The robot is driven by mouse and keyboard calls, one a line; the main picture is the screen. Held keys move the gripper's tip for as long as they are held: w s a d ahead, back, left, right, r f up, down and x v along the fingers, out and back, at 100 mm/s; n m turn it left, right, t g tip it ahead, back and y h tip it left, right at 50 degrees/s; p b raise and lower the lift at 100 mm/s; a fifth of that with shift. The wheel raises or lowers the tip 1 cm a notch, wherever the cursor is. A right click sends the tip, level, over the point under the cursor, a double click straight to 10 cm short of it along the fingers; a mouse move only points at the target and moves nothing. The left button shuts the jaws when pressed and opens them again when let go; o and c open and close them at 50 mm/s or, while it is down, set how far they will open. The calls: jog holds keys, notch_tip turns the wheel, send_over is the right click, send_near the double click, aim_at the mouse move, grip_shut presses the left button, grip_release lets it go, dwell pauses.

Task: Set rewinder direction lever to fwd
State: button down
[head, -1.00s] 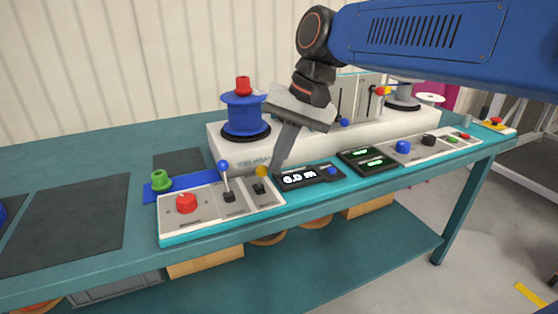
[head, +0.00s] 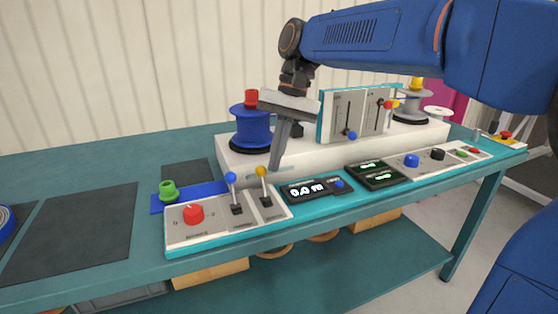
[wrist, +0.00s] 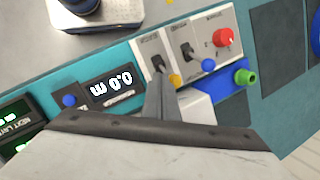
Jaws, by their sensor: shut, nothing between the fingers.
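The control panel (head: 216,231) at the bench front carries a red knob (head: 193,214) and two small levers. The blue-tipped lever (head: 231,178) is on the left and the yellow-tipped lever (head: 262,172) on the right. Both lean at about the same angle; their labels are too small to read. My gripper (head: 274,168) is shut and empty, pointing down just right of and behind the yellow tip. Contact cannot be told. In the wrist view my fingers (wrist: 158,78) are beside the yellow tip (wrist: 175,80), with the blue tip (wrist: 208,65) farther right.
A display (head: 311,190) reading 0.0 m sits right of the panel. Behind stands a white machine base (head: 330,157) with a blue reel (head: 251,127) and an upright slider panel (head: 325,115). A green knob (head: 168,190) stands left. Dark mats (head: 70,225) lie on the bench's left.

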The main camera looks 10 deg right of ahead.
jog(key=shift+r, duration=0.25)
jog(key=shift+r, duration=0.6)
